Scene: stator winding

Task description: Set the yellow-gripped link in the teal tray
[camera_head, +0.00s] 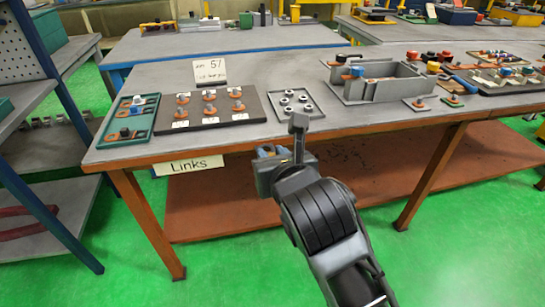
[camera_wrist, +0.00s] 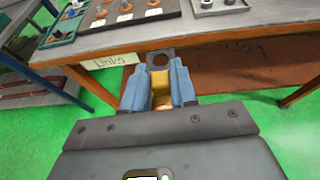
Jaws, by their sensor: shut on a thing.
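My gripper (camera_wrist: 160,76) is shut on the yellow-gripped link. In the wrist view the link's yellow grip (camera_wrist: 161,90) sits between the blue fingers, and its grey ringed end (camera_wrist: 160,57) sticks out past the fingertips. In the head view my gripper (camera_head: 271,151) is in front of the table's front edge, right of the "Links" label; the link is mostly hidden there. The teal tray (camera_head: 146,130) lies at the table's left end, well to the left of my gripper, and holds a few small parts. Its near part also shows at the upper left of the wrist view (camera_wrist: 60,37).
A dark board (camera_head: 255,112) with several links stands right of the teal tray. A light tray (camera_head: 313,112) with several nuts is beside it. A grey divided bin (camera_head: 372,88) is farther right. A card marked 57 (camera_head: 209,70) stands behind. The "Links" label (camera_head: 189,166) hangs on the front edge.

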